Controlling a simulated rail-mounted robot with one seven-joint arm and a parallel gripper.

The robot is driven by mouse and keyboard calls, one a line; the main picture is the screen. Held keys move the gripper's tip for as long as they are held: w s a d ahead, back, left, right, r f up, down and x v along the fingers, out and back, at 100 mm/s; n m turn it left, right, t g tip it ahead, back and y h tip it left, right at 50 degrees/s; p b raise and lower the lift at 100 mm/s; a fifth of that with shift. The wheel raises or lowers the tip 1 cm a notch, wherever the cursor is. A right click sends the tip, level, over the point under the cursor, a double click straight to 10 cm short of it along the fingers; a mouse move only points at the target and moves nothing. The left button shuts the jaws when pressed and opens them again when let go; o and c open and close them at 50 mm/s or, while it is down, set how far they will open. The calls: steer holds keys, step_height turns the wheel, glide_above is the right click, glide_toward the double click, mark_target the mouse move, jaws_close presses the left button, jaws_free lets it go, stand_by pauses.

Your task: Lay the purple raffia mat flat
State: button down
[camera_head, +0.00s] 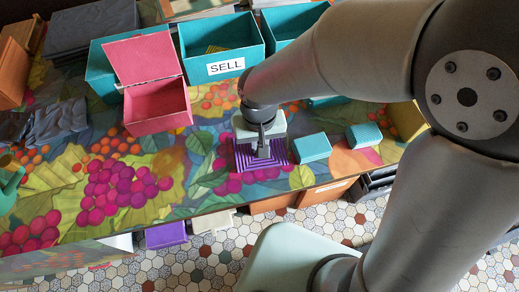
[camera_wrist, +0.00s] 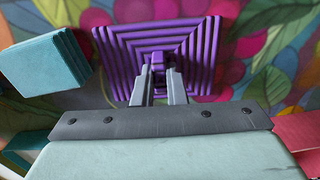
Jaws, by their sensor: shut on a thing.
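The purple raffia mat (camera_head: 243,161) is a square with a ridged pattern of nested squares, at the front edge of the patterned table. It also shows in the wrist view (camera_wrist: 130,48), spread out beneath my fingers. My gripper (camera_head: 263,152) is over the middle of the mat, pointing down. In the wrist view my gripper (camera_wrist: 160,75) is shut on a small raised purple part at the mat's centre. The mat looks spread out; I cannot tell whether its underside touches the table. My fingers and wrist hide part of it.
Two teal blocks (camera_head: 312,148) (camera_head: 364,136) sit right of the mat. A pink box (camera_head: 158,107) with its lid up stands behind left. A teal bin marked SELL (camera_head: 224,66) stands behind. The table (camera_head: 75,212) is clear at front left; its front edge is close.

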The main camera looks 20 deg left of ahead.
steer(key=shift+r, duration=0.2)
steer(key=shift+r+p, duration=1.85)
steer(key=shift+r, duration=0.5)
